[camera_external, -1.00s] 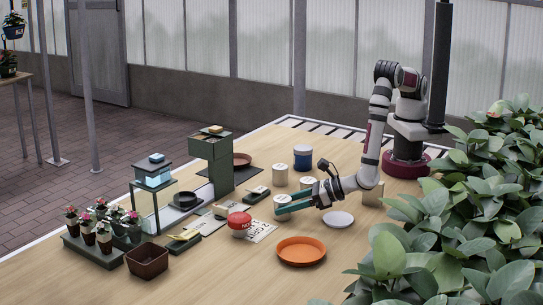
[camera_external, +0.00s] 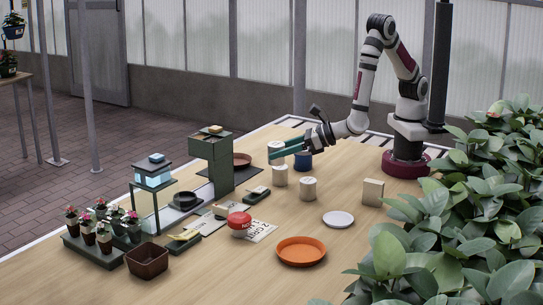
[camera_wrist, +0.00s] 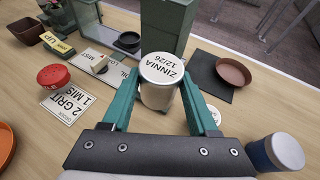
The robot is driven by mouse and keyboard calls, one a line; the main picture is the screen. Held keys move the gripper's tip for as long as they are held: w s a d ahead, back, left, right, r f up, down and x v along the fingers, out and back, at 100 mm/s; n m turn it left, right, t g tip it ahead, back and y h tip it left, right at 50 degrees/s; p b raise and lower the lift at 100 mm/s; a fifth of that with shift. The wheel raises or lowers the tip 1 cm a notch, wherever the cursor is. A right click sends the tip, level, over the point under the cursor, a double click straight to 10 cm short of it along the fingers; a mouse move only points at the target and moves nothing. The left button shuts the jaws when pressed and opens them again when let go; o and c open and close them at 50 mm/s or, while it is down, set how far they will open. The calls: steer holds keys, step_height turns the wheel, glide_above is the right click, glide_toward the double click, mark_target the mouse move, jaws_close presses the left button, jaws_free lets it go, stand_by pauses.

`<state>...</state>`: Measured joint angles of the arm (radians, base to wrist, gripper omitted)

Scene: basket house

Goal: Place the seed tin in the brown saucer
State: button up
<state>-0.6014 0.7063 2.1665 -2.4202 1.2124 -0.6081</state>
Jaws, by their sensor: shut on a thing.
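My gripper (camera_external: 290,149) is shut on a cream seed tin (camera_external: 276,155). In the wrist view, the tin (camera_wrist: 157,92) sits between the teal fingers of my gripper (camera_wrist: 160,100), and its lid reads "ZINNIA 12/26". The tin appears held above the table. The brown saucer (camera_external: 242,159) lies on a dark mat behind the scale-like stand, left of the gripper in the external view. In the wrist view the brown saucer (camera_wrist: 234,71) is beyond and right of the tin, apart from it, and looks empty.
Other cream tins (camera_external: 280,176) (camera_external: 308,189) and a blue can (camera_external: 303,160) stand nearby. The tall dark green stand (camera_external: 212,160) is beside the brown saucer. An orange saucer (camera_external: 301,262), a white saucer (camera_external: 338,219) and a red-lidded tin (camera_external: 239,224) are nearer the front.

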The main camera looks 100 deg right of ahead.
steer(key=d+m+g+h, duration=0.7)
steer(key=d+m+h, duration=0.15)
steer(key=d, duration=2.55)
glide_toward(237, 154)
steer(key=shift+y, duration=0.45)
steer(key=w+d+r, duration=0.2)
steer(key=w, duration=0.1)
steer(key=w+r, duration=0.1)
steer(key=shift+w+d+r, duration=0.25)
steer(key=shift+d, duration=0.15)
step_height(237, 154, down, 3)
steer(key=shift+a+f, duration=0.1)
steer(key=shift+f, duration=0.05)
steer(key=shift+f+m, duration=0.25)
steer(key=shift+f, duration=0.05)
steer(key=shift+f, duration=0.2)
steer(key=o, duration=1.4)
